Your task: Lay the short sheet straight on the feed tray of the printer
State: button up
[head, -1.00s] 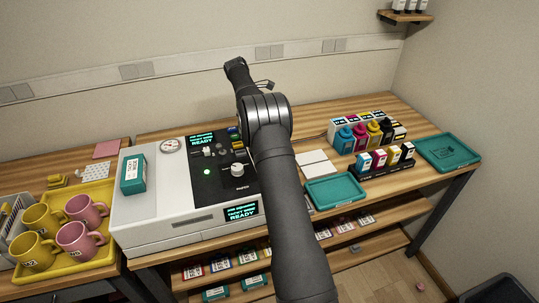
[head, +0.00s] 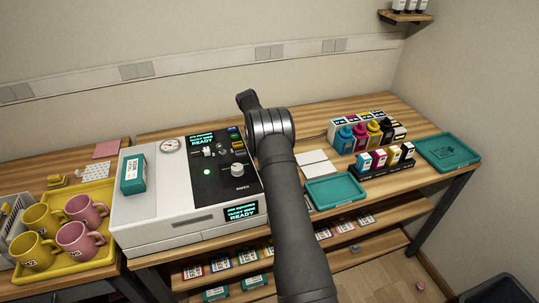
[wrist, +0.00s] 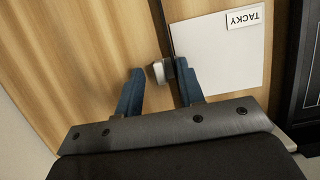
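In the wrist view my gripper (wrist: 159,82) has its two blue fingers apart over a wooden surface. A small grey block (wrist: 158,72) shows by the right fingertip; I cannot tell what it belongs to. A white square sheet (wrist: 218,52) marked TACKY lies just right of the fingers, along a dark line. In the head view my arm hides the gripper. The white machine (head: 165,225) with READY displays stands left of the arm. I cannot pick out a feed tray.
A teal tray (head: 335,190) lies in front of the white sheets. Ink bottles (head: 360,134) and cartridges (head: 380,160) stand to the right. A teal box (head: 133,173) sits on the machine. Mugs (head: 75,238) stand on a yellow tray at the left.

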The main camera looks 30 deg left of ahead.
grip_shut()
jog(key=shift+r, duration=0.1)
